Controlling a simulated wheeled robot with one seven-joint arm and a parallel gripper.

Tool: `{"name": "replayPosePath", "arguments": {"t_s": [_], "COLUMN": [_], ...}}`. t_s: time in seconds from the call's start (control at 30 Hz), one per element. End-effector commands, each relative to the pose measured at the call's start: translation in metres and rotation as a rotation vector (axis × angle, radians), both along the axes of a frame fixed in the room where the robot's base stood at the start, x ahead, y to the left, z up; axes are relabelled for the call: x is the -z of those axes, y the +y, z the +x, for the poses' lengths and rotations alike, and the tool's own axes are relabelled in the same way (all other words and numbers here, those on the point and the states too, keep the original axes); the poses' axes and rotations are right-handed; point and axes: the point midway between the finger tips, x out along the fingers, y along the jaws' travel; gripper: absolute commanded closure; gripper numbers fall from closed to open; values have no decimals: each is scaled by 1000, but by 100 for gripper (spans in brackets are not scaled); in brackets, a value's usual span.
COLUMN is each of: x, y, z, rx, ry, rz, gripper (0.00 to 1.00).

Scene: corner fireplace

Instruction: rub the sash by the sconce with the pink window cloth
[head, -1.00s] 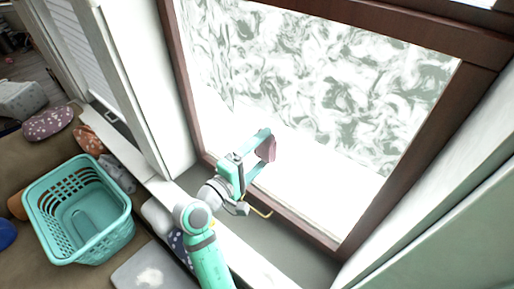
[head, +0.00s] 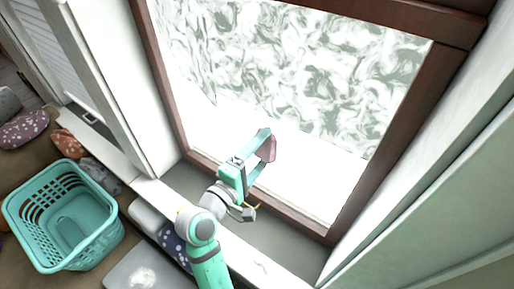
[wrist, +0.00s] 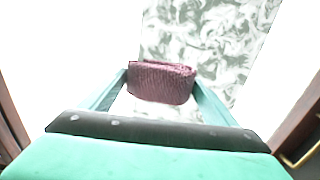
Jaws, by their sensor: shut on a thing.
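My gripper (head: 265,150) is shut on the pink window cloth (head: 267,149), a folded, ribbed dusky-pink pad. In the wrist view the cloth (wrist: 162,82) sits between the two teal fingertips. The cloth is in front of the lower part of a brown-framed window sash (head: 398,118). I cannot tell whether it touches the pane (head: 290,70), which is bright white below and marbled grey-green above. No sconce shows clearly in these frames.
A teal laundry basket (head: 65,215) stands at the left on a brown surface, with cushions (head: 24,130) behind it. A brass-coloured handle (wrist: 300,157) shows at the wrist view's lower right.

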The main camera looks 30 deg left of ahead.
Motion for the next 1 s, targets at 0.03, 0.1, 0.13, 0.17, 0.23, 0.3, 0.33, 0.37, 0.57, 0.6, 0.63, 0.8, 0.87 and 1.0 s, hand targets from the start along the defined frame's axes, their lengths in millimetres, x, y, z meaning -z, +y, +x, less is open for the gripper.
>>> {"name": "replayPosePath", "arguments": {"t_s": [0.03,0.1,0.13,0.17,0.23,0.3,0.33,0.37,0.57,0.6,0.63,0.8,0.87,1.0], "x": [0,1,1,1,0,0,0,0,1,0,0,1,0,-2], "y": [-5,-10,-12,-14,-17,-19,-19,-20,-31,-34,-36,-48,-52,-55], "z": [0,-1,-2,-2,-2,-3,-3,-3,-3,-3,-3,-3,-2,-2], "rx": [2,2,1,1,-1,-2,-2,-2,1,0,-1,0,0,1], "ry": [0,2,2,1,0,-1,-1,0,1,1,0,2,1,-2], "rz": [1,0,0,1,1,1,1,1,0,1,2,0,1,1], "gripper": [54,54,54,54,54,54,54,54,54,54,54,54,54,54]}}
